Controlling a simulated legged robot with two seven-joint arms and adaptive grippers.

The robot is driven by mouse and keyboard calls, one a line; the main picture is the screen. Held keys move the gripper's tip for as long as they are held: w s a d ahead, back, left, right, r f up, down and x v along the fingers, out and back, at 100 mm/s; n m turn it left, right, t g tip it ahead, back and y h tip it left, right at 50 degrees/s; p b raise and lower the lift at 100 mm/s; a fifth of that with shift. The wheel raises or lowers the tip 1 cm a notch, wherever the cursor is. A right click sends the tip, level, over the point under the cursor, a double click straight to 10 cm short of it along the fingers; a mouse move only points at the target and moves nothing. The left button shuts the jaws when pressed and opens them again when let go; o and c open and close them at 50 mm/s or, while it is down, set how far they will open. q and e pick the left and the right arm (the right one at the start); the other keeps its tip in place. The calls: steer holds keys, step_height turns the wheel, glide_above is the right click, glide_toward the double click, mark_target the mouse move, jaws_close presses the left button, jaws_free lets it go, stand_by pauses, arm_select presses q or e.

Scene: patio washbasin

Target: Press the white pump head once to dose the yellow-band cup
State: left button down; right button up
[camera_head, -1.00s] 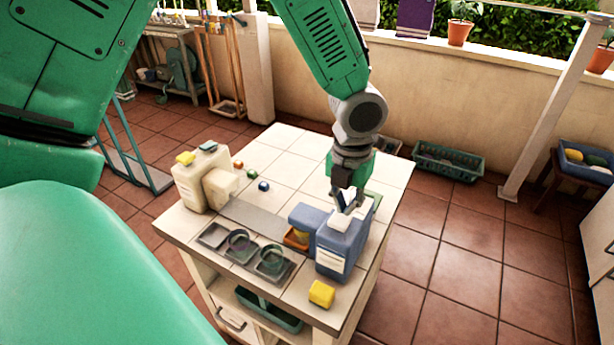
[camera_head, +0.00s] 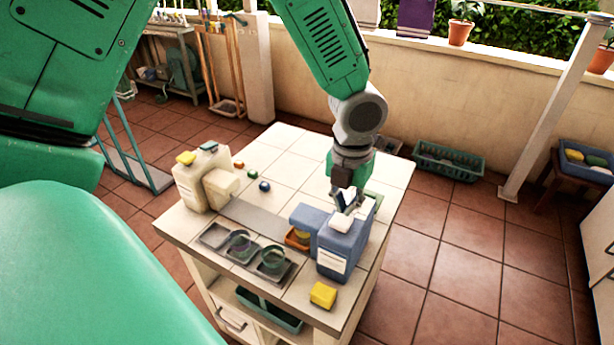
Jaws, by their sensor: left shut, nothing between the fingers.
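A blue dispenser (camera_head: 338,248) with a white label stands at the right front of the tiled cart top. Its white pump head (camera_head: 341,222) is on top. My left gripper (camera_head: 346,204) is shut and empty, pointing down just above and behind the pump head; I cannot tell whether they touch. Two dark green cups, the left one (camera_head: 239,243) and the right one (camera_head: 272,260), stand in a grey tray (camera_head: 215,237). A yellow item lies in an orange container (camera_head: 292,242) by the blue spout. I cannot make out a yellow band on either cup. My right gripper is out of view.
A cream dispenser (camera_head: 192,188) with yellow (camera_head: 186,158) and teal tops stands at the left rear. A yellow block (camera_head: 323,295) lies at the front right corner. Small coloured balls lie near the back. The cart top's rear right is mostly clear.

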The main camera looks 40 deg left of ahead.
mark_target(342, 219)
arm_select(q)
steer(key=shift+a+f, duration=0.1)
steer(key=shift+a, duration=0.25)
steer(key=shift+a+f, duration=0.15)
steer(key=shift+f, duration=0.2)
steer(key=shift+d+f+b, duration=0.4)
steer(key=shift+d+f, duration=0.05)
steer(key=shift+f, duration=0.3)
steer(key=shift+a+f, duration=0.3)
steer(key=shift+f, duration=0.5)
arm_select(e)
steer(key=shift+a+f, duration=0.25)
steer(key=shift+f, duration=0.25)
arm_select(q)
steer(key=shift+d+r, duration=0.1)
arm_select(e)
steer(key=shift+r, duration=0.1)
arm_select(q)
steer(key=shift+r+p, duration=1.9)
steer(key=shift+p, duration=0.35)
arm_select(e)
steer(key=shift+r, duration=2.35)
